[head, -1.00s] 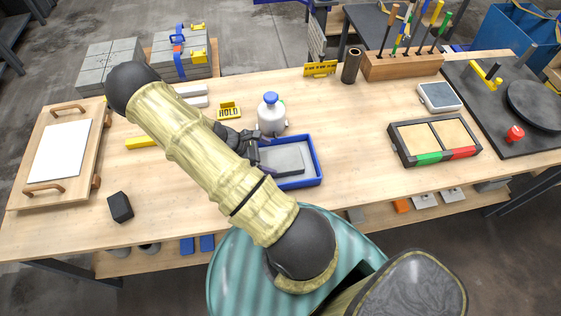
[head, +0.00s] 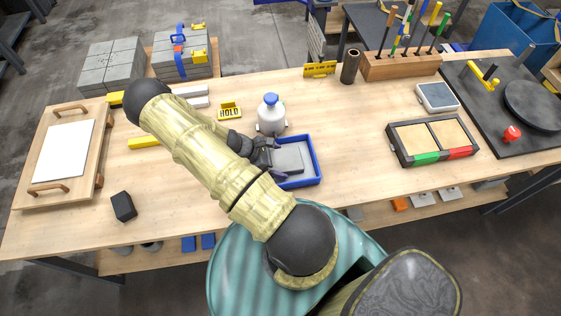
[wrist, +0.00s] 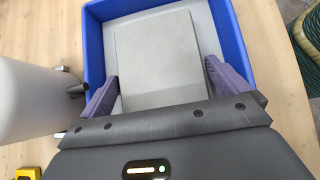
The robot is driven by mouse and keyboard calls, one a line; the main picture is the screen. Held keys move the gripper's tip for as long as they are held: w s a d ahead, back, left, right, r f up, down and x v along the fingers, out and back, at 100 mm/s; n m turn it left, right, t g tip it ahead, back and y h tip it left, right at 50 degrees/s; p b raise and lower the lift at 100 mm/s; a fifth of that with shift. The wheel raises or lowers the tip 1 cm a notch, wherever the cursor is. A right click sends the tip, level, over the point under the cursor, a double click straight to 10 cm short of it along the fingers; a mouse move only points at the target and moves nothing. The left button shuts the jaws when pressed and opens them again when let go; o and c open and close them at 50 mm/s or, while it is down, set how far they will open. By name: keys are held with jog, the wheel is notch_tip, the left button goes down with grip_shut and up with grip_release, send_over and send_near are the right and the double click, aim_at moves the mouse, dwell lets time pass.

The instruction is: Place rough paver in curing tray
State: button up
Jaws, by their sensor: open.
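A flat grey rectangular paver (head: 290,157) lies inside a blue-rimmed tray (head: 317,165) at the middle of the bench. In the wrist view, the paver (wrist: 156,60) rests on the tray's pale floor, within the blue wall (wrist: 94,45). My gripper (head: 272,158) is open at the tray's left part. In the wrist view, the fingers of my gripper (wrist: 160,88) stand apart on either side of the paver's near end. Whether they touch it is unclear. My arm hides the tray's left side in the head view.
A white bottle with a blue cap (head: 271,114) stands close behind the tray. A wooden tray with a white sheet (head: 64,150) is at left, near a black block (head: 123,206). A divided red-and-green box (head: 434,140) sits at right. Bench is clear between it and the blue tray.

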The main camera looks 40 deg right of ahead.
aim_at(278, 160)
jog(key=shift+r, duration=0.1)
jog(key=c, duration=1.6)
jog(key=shift+o, duration=0.2)
jog(key=shift+r, duration=0.1)
notch_tip(278, 160, up, 10)
jog(key=b, duration=0.2)
